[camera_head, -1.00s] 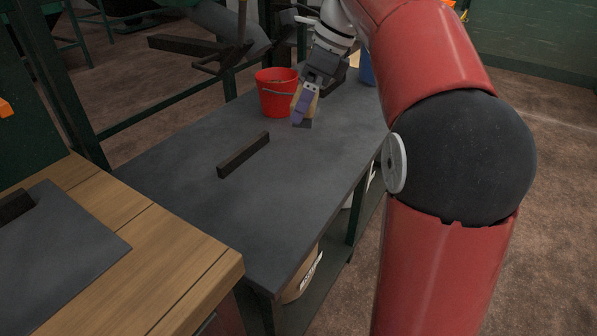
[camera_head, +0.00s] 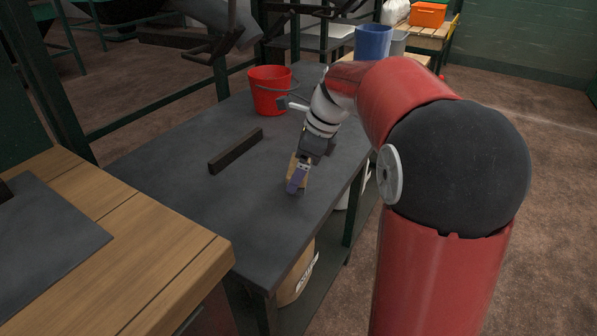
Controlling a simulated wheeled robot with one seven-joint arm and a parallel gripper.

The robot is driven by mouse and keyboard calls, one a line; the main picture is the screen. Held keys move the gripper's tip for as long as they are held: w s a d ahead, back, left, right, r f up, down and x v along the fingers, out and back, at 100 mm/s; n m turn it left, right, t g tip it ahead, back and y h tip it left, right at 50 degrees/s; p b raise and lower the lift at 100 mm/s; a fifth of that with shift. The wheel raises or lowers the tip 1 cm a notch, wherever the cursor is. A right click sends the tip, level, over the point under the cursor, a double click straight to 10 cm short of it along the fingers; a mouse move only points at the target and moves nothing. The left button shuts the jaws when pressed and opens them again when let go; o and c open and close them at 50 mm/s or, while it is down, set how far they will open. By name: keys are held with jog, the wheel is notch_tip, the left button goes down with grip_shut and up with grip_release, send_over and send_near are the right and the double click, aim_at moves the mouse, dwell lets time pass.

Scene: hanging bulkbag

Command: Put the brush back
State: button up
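My gripper (camera_head: 297,180) is over the front right part of the dark grey table (camera_head: 185,185), pointing down. Its purple-grey finger covers much of a tan piece, which I take to be the brush (camera_head: 291,166). The tan shows on both sides of the finger, so the gripper seems shut on it. The brush's lower end is small and partly hidden. I cannot tell whether it touches the tabletop. A red bucket (camera_head: 269,92) stands at the table's back, behind and left of the gripper.
A long dark bar (camera_head: 236,151) lies on the table left of the gripper. A wooden bench (camera_head: 150,250) is at the front left. A blue bucket (camera_head: 373,42) and an orange box (camera_head: 428,14) are at the back right. The table's left front is clear.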

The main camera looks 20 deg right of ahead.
jog(key=shift+f, duration=0.55)
jog(key=shift+f, duration=0.15)
jog(key=o, duration=0.7)
jog(key=shift+o, duration=0.2)
jog(key=p+v, duration=0.2)
jog(key=v, duration=1)
jog(key=s+a+f+n+t+h, duration=0.2)
jog(key=s+f+n, duration=0.2)
jog(key=s+n, duration=0.7)
jog(key=s+a+f+n+t+h, duration=0.1)
jog(key=s+f+n, duration=0.4)
jog(key=s+n, duration=0.6)
jog(key=shift+s+a+f+n+t+h, duration=0.2)
jog(key=shift+s+a+n+t+h, duration=0.15)
jog(key=shift+a+h, duration=0.3)
